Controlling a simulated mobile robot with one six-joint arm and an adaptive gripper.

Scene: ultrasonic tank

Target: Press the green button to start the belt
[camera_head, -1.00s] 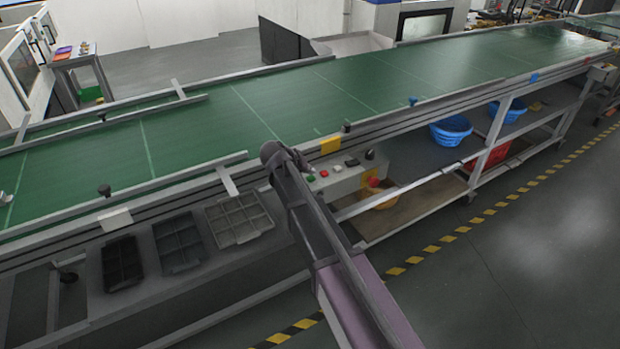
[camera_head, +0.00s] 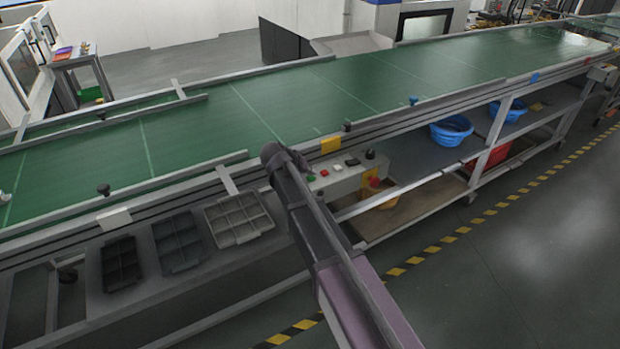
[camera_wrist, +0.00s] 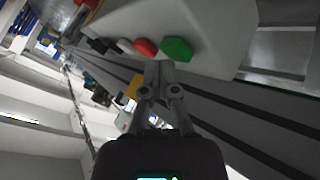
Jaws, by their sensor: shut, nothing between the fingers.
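The green button (camera_head: 311,178) is on the sloped face of a light grey control box (camera_head: 345,182) at the belt's front side. In the wrist view the green button (camera_wrist: 177,48) is large, at the end of a row beside a red button (camera_wrist: 145,47). My gripper (camera_wrist: 161,66) is shut and empty, its fingertips just below the green button in that picture. I cannot tell whether they touch it. In the head view my arm ends just left of the box, and the fingers cannot be made out. The green conveyor belt (camera_head: 300,100) runs across the scene.
Divided trays (camera_head: 240,218) lie on the shelf to the left. Blue baskets (camera_head: 451,130) stand on the shelf to the right. A metal rail edges the belt.

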